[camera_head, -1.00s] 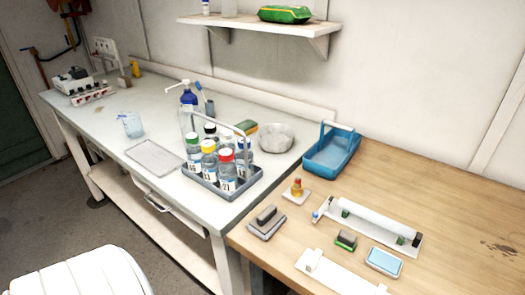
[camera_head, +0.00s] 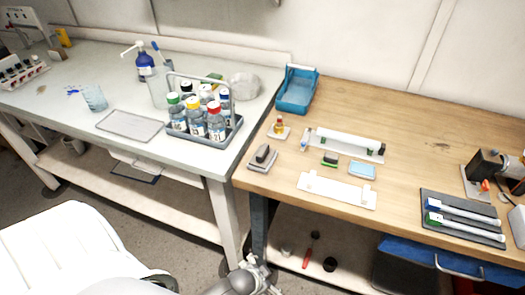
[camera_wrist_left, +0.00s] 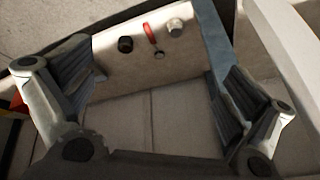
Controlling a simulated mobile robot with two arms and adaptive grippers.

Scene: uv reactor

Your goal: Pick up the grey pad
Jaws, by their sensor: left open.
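The grey pad (camera_head: 263,156) is a small grey block on a flat grey base. It lies near the front left corner of the wooden table. My left gripper (camera_head: 262,270) shows at the bottom of the head view, below and in front of the table edge, apart from the pad. In the left wrist view my left gripper (camera_wrist_left: 155,78) is open with nothing between its fingers. The pad is not seen in that view. My right gripper is not in view.
On the wooden table (camera_head: 410,130) are a green-and-black pad (camera_head: 331,158), a light-blue pad (camera_head: 362,169), a white plate (camera_head: 337,190), a lamp tube and a blue basket (camera_head: 296,92). A bottle rack (camera_head: 205,132) stands left. A red-handled tool (camera_head: 307,256) lies on the lower shelf.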

